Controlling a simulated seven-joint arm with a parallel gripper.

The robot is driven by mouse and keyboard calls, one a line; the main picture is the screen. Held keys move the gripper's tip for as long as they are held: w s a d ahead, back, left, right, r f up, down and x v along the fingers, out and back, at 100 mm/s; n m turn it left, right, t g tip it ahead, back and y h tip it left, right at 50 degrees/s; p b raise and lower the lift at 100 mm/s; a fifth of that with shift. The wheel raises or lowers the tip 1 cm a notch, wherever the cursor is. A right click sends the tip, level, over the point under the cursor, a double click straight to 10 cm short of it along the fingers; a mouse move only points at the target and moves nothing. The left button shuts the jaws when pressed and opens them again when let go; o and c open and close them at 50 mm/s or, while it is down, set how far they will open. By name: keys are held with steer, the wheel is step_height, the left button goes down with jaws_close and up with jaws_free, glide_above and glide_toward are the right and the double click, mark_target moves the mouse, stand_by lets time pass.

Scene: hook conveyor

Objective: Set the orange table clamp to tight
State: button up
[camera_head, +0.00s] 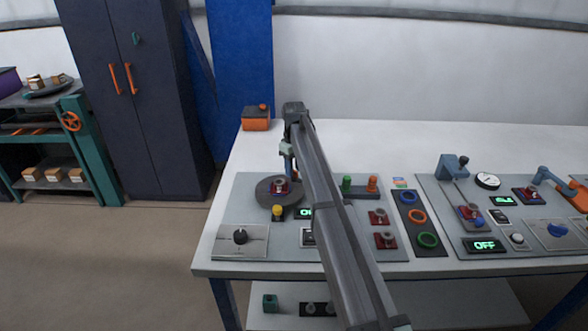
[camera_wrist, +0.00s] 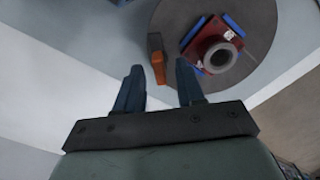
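A small yellow-orange knob on a dark base (camera_head: 277,211) sits at the front edge of the round grey turntable (camera_head: 264,193) in the head view. In the wrist view an orange and dark upright piece (camera_wrist: 157,62) stands beside the turntable (camera_wrist: 262,18). It looks like the table clamp, but I cannot tell its setting. My gripper (camera_wrist: 159,66) is open and empty. The clamp piece appears between and beyond its fingertips, with no visible contact. In the head view my gripper (camera_head: 287,165) is above the turntable's back right, partly hidden by my arm.
A red block with a grey ring (camera_wrist: 220,52) sits on the turntable. A dial panel (camera_head: 240,239) is in front. Green and orange pegs (camera_head: 359,184), colored rings (camera_head: 416,216) and a blue-lever fixture (camera_head: 545,175) lie rightward. An orange box (camera_head: 256,121) stands at the back left.

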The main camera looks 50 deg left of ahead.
steer(key=shift+f, duration=0.35)
jaws_close()
stand_by(0.3)
